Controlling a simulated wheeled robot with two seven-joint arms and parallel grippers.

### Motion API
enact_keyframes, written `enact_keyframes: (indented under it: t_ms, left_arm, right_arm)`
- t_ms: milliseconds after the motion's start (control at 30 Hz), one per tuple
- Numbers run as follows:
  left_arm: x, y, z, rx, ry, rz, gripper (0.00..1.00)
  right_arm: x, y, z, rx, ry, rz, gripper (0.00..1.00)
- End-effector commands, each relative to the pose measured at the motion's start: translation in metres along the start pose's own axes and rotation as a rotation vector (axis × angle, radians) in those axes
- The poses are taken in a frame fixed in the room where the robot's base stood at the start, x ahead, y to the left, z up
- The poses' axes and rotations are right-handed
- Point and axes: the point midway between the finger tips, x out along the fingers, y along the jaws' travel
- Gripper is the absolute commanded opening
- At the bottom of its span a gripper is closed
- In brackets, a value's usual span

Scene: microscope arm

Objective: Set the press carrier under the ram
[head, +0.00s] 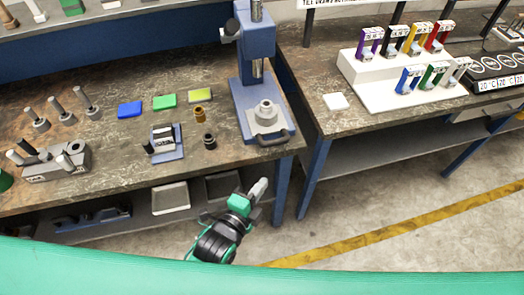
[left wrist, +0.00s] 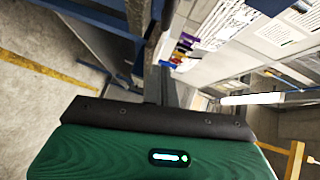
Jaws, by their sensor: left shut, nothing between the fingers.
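The blue bench press (head: 254,50) stands at the right end of the left workbench. Its ram is the steel shaft on the column, and the ram's lower end is hard to make out. A grey round carrier-like piece (head: 266,113) sits on the press base in front of the column; I cannot tell for sure whether it is the carrier or how well it lines up. My left gripper (head: 258,189) is shut and empty, in front of the bench edge and below the press, apart from it. The left wrist view shows my green wrist housing, not the press. My right gripper is not in view.
On the workbench (head: 100,115) are a small blue-based fixture (head: 165,142), two small bushings, coloured blocks and several grey pegs. A second bench to the right holds a white stepped stand (head: 390,95) with coloured clamps.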

Motion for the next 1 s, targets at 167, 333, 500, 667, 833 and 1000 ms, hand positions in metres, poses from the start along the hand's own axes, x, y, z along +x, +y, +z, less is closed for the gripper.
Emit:
enact_keyframes:
  t_ms: [167, 333, 500, 667, 833, 1000]
  left_arm:
    - [-0.002, -0.007, -0.002, 0.013, 0.003, -0.013, 0.0]
    - [-0.002, -0.007, -0.002, 0.012, 0.003, -0.012, 0.0]
    - [0.003, -0.007, -0.002, 0.012, 0.002, -0.012, 0.0]
    - [0.024, -0.009, -0.002, 0.01, 0.002, -0.012, 0.0]
    - [0.058, -0.011, -0.002, 0.01, 0.002, -0.013, 0.0]
    - [0.091, -0.011, -0.003, 0.01, 0.003, -0.012, 0.0]
  right_arm:
    - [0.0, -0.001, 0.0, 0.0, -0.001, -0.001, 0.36]
    - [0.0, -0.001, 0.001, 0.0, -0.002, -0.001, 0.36]
    - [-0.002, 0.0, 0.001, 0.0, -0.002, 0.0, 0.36]
    - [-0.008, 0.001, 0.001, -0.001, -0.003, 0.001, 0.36]
    - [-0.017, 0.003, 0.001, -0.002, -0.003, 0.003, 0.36]
    - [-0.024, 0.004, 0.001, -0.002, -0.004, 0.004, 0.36]
